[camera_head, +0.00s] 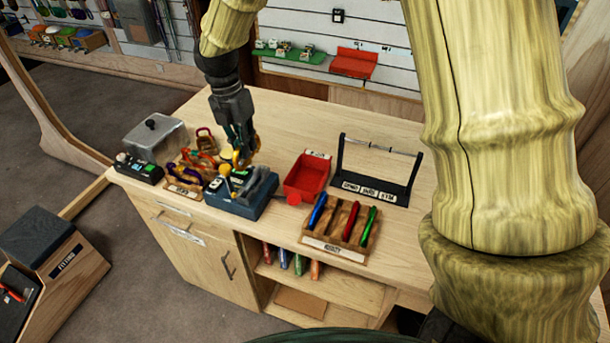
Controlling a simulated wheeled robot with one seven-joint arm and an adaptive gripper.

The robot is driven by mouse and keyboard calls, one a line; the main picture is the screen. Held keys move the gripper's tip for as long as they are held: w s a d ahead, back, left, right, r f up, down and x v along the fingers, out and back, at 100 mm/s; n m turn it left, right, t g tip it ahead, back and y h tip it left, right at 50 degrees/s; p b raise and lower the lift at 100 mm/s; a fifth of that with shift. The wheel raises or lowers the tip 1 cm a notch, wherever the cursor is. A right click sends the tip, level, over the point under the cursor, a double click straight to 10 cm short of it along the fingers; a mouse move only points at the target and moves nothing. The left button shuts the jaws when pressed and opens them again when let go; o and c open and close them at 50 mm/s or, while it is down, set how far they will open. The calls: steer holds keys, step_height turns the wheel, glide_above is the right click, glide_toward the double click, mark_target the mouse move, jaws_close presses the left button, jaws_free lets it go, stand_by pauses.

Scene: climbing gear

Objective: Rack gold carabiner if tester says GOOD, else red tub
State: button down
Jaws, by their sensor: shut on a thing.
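My gripper (240,152) points down over the blue tester (252,207) and is shut on a small gold thing (236,160), which looks like the gold carabiner; the fingers partly hide it. The tester is a blue box with a grey part on top and a yellow knob at its left. I cannot read any verdict on it. The red tub (307,178) stands right of the tester and looks empty. The rack (385,187), a black stand with a metal bar and several white labels, stands right of the tub. Its bar looks empty.
A labelled wooden holder (335,245) with blue, red and green items stands at the front. Left of the tester are a wooden rack with orange and purple gear (187,180), a grey box (155,138) and a dark device (138,170). The bench's back middle is clear.

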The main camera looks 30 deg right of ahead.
stand_by(0.6)
steer(key=shift+d+r+p, duration=0.1)
steer(key=shift+d+p, duration=0.2)
steer(key=shift+p, duration=0.05)
steer(key=s+d+f+m+y+p, duration=0.1)
steer(key=s+d+f+m+p, duration=0.1)
steer(key=d+m+p, duration=1.15)
steer(key=d+f+n+b, duration=0.4)
steer(key=f+b, duration=0.2)
steer(key=b, duration=0.1)
steer(key=shift+s+b, duration=0.3)
steer(key=shift+b, duration=0.05)
steer(key=shift+n, duration=0.25)
steer(key=c, duration=1.5)
jaws_free()
